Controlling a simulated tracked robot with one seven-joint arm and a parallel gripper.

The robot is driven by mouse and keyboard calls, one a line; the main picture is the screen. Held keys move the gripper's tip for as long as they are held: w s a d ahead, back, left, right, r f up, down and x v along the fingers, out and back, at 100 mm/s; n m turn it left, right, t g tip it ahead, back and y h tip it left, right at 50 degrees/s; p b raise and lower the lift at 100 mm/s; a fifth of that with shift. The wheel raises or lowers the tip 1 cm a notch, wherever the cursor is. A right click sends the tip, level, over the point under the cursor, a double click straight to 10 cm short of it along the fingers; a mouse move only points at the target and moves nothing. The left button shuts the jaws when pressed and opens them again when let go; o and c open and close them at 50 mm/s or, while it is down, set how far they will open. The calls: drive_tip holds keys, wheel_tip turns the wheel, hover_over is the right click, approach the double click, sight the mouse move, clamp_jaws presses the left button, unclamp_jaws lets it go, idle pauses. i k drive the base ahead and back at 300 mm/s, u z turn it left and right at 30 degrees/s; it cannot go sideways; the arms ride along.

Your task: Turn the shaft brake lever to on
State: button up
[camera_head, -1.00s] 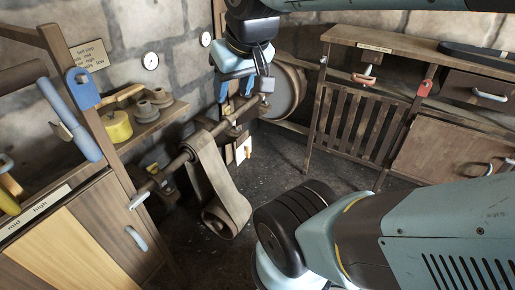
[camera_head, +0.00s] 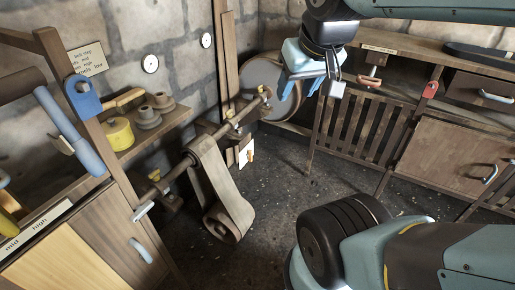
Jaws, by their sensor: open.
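A shaft (camera_head: 180,168) runs across the left middle, with a wide belt (camera_head: 215,180) hanging in a loop over its drum. A small orange handle (camera_head: 250,156) shows on a white plate below the shaft's far end. It may be the shaft brake lever, but its label is too small to read, and I cannot tell its setting. My gripper (camera_head: 302,92) is open and empty, pointing down, to the right of the shaft's far end and above the handle in the picture. It appears apart from both.
A large round wheel (camera_head: 262,85) stands by the back wall. A shelf (camera_head: 150,130) with a yellow pot (camera_head: 119,134) is at left, beside a cabinet (camera_head: 110,225). The dark floor (camera_head: 285,185) between is clear.

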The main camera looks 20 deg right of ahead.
sight(249, 153)
drive_tip(key=z, duration=0.1)
drive_tip(key=i, duration=0.95)
drive_tip(key=z, duration=0.3)
drive_tip(key=k, duration=1.15)
drive_tip(key=u, duration=0.55)
drive_tip(key=i, duration=1)
drive_tip(key=z, duration=0.05)
